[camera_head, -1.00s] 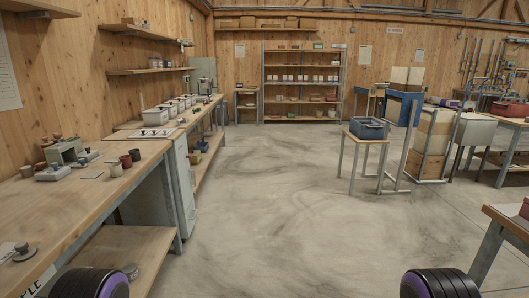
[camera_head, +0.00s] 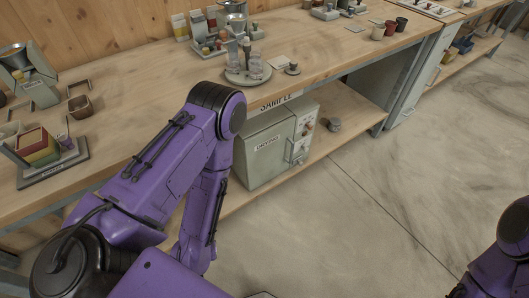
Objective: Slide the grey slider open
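I cannot pick out a grey slider for certain in this view. A grey stand with a metal funnel (camera_head: 26,76) is on the bench at the far left, and a second funnel device (camera_head: 236,25) stands at the bench's back. A grey box labelled drying (camera_head: 262,158) sits on the lower shelf, with knobs and a handle on its right face. My purple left arm crosses in front of the bench and hides part of it; its gripper is not in view. Only a purple part of my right arm shows at the lower right edge; its gripper is not in view.
The wooden bench (camera_head: 135,108) runs along the wall with a SAMPLE label on its front edge. A round stand with bottles (camera_head: 247,72), a layered colored block (camera_head: 38,146) and several cups (camera_head: 390,28) are on it. The concrete floor (camera_head: 400,170) at right is clear.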

